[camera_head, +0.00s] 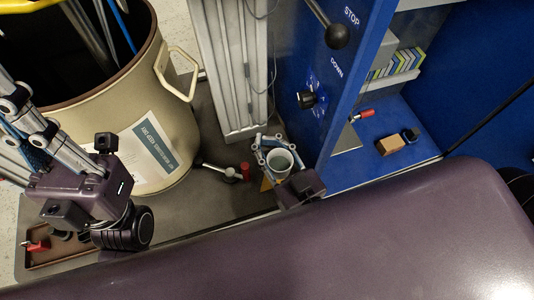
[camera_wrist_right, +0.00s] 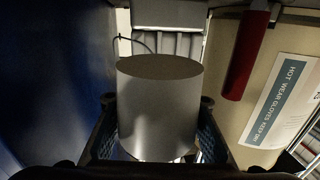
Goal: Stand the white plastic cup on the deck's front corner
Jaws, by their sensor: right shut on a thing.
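The white plastic cup (camera_head: 279,163) is in the middle of the head view, its round opening facing up. My right gripper (camera_head: 273,156) is shut around its sides. In the right wrist view the cup (camera_wrist_right: 158,110) fills the middle, between the two dark fingers of the gripper (camera_wrist_right: 157,125). The grey deck (camera_head: 200,208) lies below and to the left of the cup in the head view. I cannot tell the cup's height over it. My left gripper (camera_head: 28,135) is at the left edge beside the drum, with grey linkages showing. Its fingertips are not clear.
A large beige drum (camera_head: 170,120) with a handle and label stands at the left. A blue cabinet (camera_head: 350,70) with a black knob and lever rises right of the cup. A red cylinder (camera_head: 246,172) is left of the cup. A brown tray (camera_head: 62,257) lies front left.

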